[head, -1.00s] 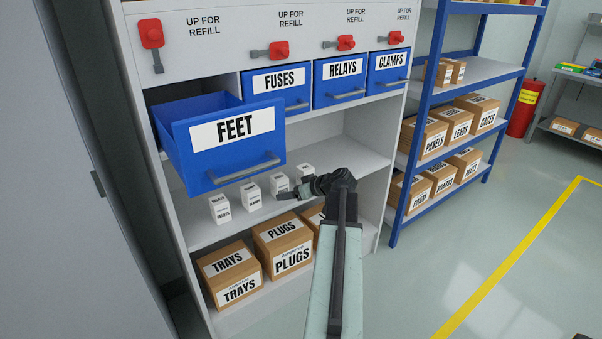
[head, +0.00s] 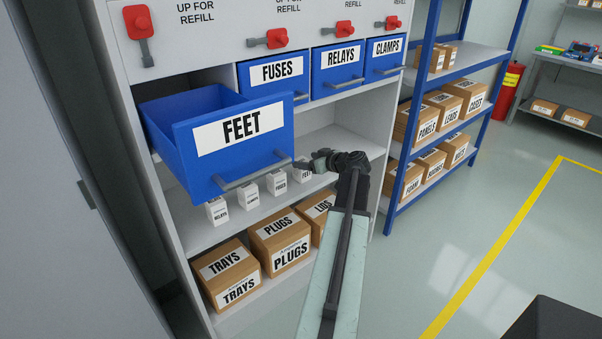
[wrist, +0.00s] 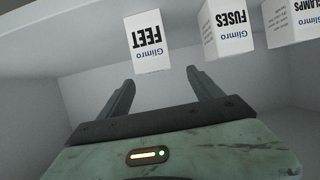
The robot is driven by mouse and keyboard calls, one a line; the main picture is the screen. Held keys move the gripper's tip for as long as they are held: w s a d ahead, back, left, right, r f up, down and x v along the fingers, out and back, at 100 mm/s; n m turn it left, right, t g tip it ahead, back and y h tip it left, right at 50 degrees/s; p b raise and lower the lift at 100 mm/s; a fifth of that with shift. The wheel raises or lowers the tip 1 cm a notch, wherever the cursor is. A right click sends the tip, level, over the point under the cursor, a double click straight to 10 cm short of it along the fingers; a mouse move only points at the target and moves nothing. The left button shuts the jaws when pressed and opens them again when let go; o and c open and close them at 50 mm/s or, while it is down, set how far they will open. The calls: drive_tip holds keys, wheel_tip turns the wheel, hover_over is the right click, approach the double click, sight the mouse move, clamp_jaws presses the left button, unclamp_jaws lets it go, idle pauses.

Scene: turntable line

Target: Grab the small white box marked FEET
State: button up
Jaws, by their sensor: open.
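The small white FEET box (head: 302,174) stands at the right end of a row of small white boxes on the middle shelf, partly hidden by my gripper (head: 308,164). In the wrist view the FEET box (wrist: 148,42) appears upside down, just beyond the fingertips and roughly in line with the gap between them. My gripper (wrist: 160,75) is open there, with nothing between its two dark fingers. A FUSES box (wrist: 226,30) stands close to the right of the FEET box in that view.
An open blue FEET drawer (head: 225,145) juts out above the row. Brown PLUGS (head: 280,238) and TRAYS (head: 227,274) cartons sit on the shelf below. A blue-framed rack (head: 415,105) stands to the right. A CLAMPS box (wrist: 300,20) is further along the row.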

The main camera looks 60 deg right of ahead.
sight(302, 160)
drive_tip(key=shift+w+d+f+b, duration=0.2)
drive_tip(key=shift+f+b, duration=0.1)
drive_tip(key=b+x, duration=0.2)
drive_tip(key=x, duration=0.2)
drive_tip(key=shift+d+f, duration=0.2)
drive_tip(key=shift+f, duration=0.05)
drive_tip(key=shift+r, duration=0.1)
drive_tip(key=c, duration=1.6)
drive_tip(key=r+p, duration=0.2)
drive_tip(key=s+r+p, duration=0.1)
drive_tip(key=r+p, duration=0.1)
drive_tip(key=shift+a, duration=0.15)
drive_tip(key=s+a, duration=0.1)
drive_tip(key=s, duration=0.6)
drive_tip(key=s+a+r+p, duration=0.1)
drive_tip(key=s+a, duration=0.1)
drive_tip(key=s, duration=0.5)
drive_tip(key=shift+s+a, duration=0.25)
drive_tip(key=shift+s, duration=0.1)
